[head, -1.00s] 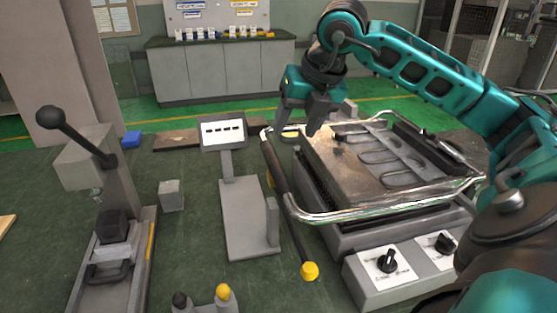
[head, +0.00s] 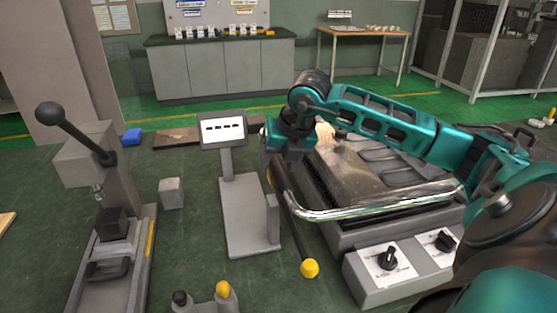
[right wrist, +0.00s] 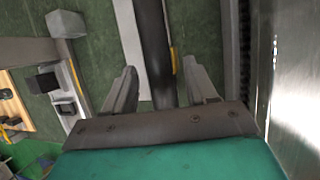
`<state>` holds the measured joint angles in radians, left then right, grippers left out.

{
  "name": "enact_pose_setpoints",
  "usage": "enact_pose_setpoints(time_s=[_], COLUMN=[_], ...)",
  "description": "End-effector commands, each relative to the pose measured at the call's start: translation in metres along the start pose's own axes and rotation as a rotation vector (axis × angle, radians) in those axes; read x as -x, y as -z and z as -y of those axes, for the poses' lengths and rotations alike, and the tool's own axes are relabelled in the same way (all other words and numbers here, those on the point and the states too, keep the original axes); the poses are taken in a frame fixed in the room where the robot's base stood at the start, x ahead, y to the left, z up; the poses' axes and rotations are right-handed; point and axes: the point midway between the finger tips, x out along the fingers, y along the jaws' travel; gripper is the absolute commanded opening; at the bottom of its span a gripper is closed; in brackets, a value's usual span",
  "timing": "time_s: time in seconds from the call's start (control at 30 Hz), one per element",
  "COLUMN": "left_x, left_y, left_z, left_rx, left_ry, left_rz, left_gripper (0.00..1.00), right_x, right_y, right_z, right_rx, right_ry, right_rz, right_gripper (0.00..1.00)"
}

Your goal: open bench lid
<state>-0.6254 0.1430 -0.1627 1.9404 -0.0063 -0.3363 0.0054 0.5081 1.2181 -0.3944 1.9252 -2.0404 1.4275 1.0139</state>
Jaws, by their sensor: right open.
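The bench lid (head: 345,165) is a worn metal plate with heating loops, framed by a shiny bent rail (head: 385,208), on the grey bench at the right. A dark bar handle (head: 293,222) with a yellow end knob (head: 310,268) runs along the lid's left side. My right gripper (head: 280,172) is at the far part of this bar, pointing down. In the right wrist view the dark bar (right wrist: 154,50) lies between the two open fingers (right wrist: 160,88), with gaps on both sides. My arm hides part of the lid. My left gripper is not in view.
A control box (head: 385,275) with two dark knobs sits at the bench front. A small display stand (head: 243,205) stands close left of the bar. A lever press (head: 105,185) and a small grey block (head: 171,193) are farther left.

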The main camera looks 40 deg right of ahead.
Motion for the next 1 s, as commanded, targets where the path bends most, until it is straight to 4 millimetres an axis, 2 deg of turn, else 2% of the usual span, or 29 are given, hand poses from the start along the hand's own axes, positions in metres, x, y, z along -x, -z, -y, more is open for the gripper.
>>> enact_pose_setpoints(time_s=[0.1, 0.7, 1.0], left_x=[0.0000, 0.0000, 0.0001], left_y=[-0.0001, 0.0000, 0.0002], left_z=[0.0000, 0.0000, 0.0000], left_rx=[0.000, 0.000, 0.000], left_ry=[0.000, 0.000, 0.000], left_rz=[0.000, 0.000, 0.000], left_gripper=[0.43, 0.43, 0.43], right_x=[0.0000, 0.0006, 0.0010], right_y=[0.0002, 0.0001, -0.0002], right_z=[-0.0001, -0.0001, -0.0002], right_rx=[0.000, 0.000, 0.000], right_ry=[0.000, -0.001, -0.001], right_rz=[0.000, 0.000, 0.000], right_gripper=[0.57, 0.00, 0.00])
